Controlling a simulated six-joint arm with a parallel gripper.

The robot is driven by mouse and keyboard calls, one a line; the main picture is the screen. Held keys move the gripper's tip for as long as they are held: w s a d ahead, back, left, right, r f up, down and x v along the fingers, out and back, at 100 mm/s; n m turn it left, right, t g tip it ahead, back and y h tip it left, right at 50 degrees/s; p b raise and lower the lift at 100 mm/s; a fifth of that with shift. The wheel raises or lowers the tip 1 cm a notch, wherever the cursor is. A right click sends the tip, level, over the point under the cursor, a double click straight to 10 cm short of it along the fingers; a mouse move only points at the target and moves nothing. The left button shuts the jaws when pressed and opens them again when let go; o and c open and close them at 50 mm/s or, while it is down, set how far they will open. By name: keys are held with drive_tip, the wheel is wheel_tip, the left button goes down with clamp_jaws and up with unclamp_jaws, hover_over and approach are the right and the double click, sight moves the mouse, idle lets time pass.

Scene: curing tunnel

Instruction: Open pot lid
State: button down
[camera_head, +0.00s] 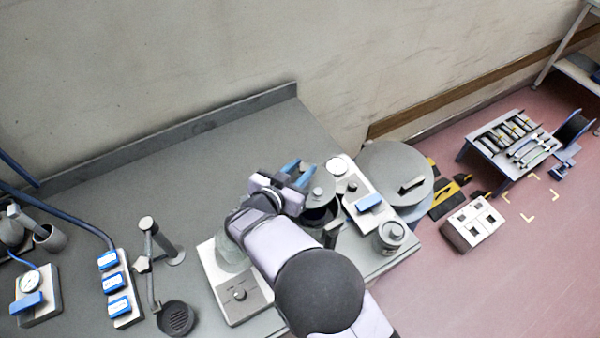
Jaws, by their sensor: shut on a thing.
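A grey round pot lid (322,187) with a small knob stands over the back of a dark pot (322,218) near the right end of the bench. The pot's dark opening shows in front of the lid, so the lid does not cover it fully. The lid looks raised or tilted, but I cannot tell how far. My gripper (297,173), with blue fingertips, is at the lid's left edge and is shut on it. The exact grip point is hard to see. My arm hides part of the pot's left side.
A pale panel with a blue block (369,203) and a lidded canister (390,236) stand right of the pot. A large grey drum (395,168) is beyond. A scale-like device (240,293) is left of my arm. The bench's back left is clear.

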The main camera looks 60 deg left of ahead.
drive_tip(key=shift+w+a+f+m+t+h+b, duration=0.1)
drive_tip(key=shift+w+a+m+t+h+b, duration=0.3)
drive_tip(key=shift+m+h+b, duration=0.2)
drive_tip(key=shift+w+a+f+m+t+h+b, duration=0.1)
drive_tip(key=shift+w+a+m+t+h+b, duration=0.2)
drive_tip(key=shift+w+m+h+b, duration=0.25)
drive_tip(key=shift+w+a+r+m+h+b, duration=0.15)
drive_tip(key=shift+w+m+h+b, duration=0.15)
drive_tip(key=shift+h+b, duration=0.2)
drive_tip(key=shift+w+a+f+m+h+b, duration=0.15)
drive_tip(key=shift+m+h+b, duration=0.2)
drive_tip(key=shift+b, duration=0.2)
drive_tip(key=shift+r, duration=0.15)
drive_tip(key=shift+w+r+t, duration=0.15)
drive_tip(key=shift+w+t, duration=0.05)
drive_tip(key=shift+t, duration=0.1)
drive_tip(key=c, duration=1.4)
unclamp_jaws()
drive_tip(key=shift+s, duration=0.1)
drive_tip(key=b+v, duration=0.3)
drive_tip(key=v, duration=0.3)
drive_tip(key=shift+s, duration=0.1)
drive_tip(key=shift+s+r, duration=0.25)
drive_tip(key=shift+s, duration=0.15)
